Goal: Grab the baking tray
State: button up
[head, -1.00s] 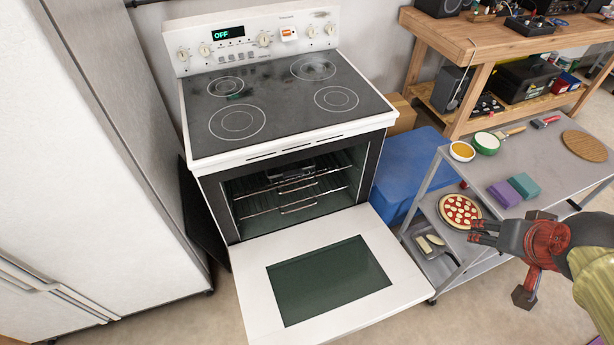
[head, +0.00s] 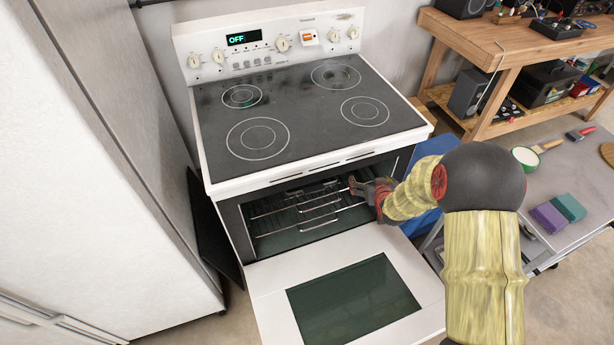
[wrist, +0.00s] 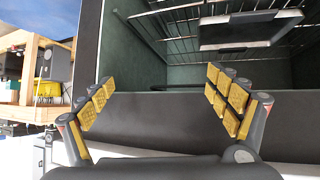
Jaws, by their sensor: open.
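The oven (head: 300,150) stands with its door (head: 350,300) folded down. In the wrist view, a dark, rectangular shape with a raised rim, which looks like the baking tray (wrist: 250,17), rests among the wire racks inside the oven. In the head view it is hard to make out in the dark cavity. My gripper (head: 356,186) is at the right side of the oven opening, its fingers pointing left toward the racks. In the wrist view my gripper (wrist: 160,80) has its fingers spread, with nothing between them. The tray is beyond the fingers, toward the upper right, apart from them.
The oven's dark front frame (wrist: 200,115) lies close behind the fingers. Wire racks (head: 305,212) cross the cavity. A grey cart (head: 588,195) with sponges and a pan stands at right. A tall white cabinet (head: 110,150) stands at left. The stovetop (head: 300,105) overhangs the opening.

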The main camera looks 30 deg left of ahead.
jog(key=s+a+f+n+t+y, duration=0.1)
jog(key=s+a+f+y, duration=0.15)
jog(key=a+f, duration=0.65)
jog(key=n+t+y+b, duration=0.1)
jog(key=n+y, duration=0.1)
jog(key=y, duration=0.3)
send_near(315, 192)
jog(key=x, duration=0.2)
jog(key=b+x, duration=0.1)
jog(key=x, duration=0.1)
jog(key=b+x, duration=0.1)
jog(key=x, duration=0.1)
jog(key=b+x, duration=0.1)
jog(key=x, duration=0.1)
jog(key=shift+w+a+f, duration=0.2)
jog(key=shift+w+f, duration=0.1)
jog(key=shift+f, duration=0.05)
jog(key=shift+w+a+r+b, duration=0.1)
jog(key=shift+w+a+b, duration=0.2)
jog(key=shift+a, duration=0.05)
jog(key=c, duration=0.3)
jog(key=c, duration=1)
